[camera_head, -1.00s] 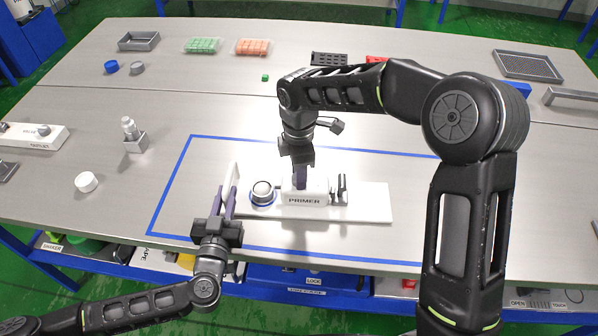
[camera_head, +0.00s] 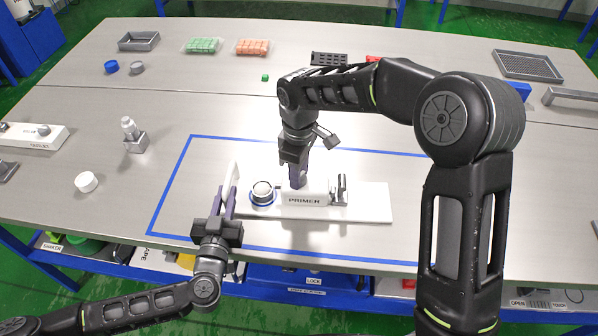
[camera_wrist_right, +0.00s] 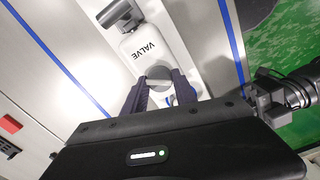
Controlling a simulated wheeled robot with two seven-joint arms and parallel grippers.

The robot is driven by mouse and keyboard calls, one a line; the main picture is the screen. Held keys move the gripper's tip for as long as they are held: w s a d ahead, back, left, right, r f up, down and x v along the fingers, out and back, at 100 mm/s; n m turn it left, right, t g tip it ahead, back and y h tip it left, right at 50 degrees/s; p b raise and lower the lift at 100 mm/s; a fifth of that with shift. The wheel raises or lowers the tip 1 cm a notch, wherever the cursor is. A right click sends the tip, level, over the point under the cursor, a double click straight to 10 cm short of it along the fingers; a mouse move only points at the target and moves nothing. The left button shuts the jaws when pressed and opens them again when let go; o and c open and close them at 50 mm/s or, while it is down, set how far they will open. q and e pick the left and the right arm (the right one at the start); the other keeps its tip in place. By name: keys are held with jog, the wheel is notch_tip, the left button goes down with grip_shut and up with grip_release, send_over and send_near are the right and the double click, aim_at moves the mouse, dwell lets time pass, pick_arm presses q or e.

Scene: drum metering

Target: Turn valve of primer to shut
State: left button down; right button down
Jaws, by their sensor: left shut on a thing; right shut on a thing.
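The primer dispenser is a white block marked PRIMER (camera_head: 305,199) on a long white base plate (camera_head: 370,203), inside the blue taped outline. My right gripper (camera_head: 298,183) points down onto the top of this block. In the right wrist view, its fingers (camera_wrist_right: 160,88) are shut on a round grey valve knob (camera_wrist_right: 158,73) beside the word VALVE. The head view hides most of the knob behind the gripper. My left gripper (camera_head: 229,203) is at the left end of the base, shut on a thin upright white part (camera_head: 234,175). How that part joins the base is unclear.
A white round container (camera_head: 262,191) stands in a blue ring between the grippers. A grey fitting (camera_head: 341,188) is on the block's right. The taped area's right side is clear.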

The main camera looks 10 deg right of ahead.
jog(key=m, duration=0.5)
jog(key=shift+m, duration=0.3)
jog(key=m, duration=0.5)
jog(key=shift+m, duration=0.3)
jog(key=c, duration=1)
grip_release()
notch_tip(320, 180, up, 12)
pick_arm(q)
jog(key=c, duration=1.3)
grip_release()
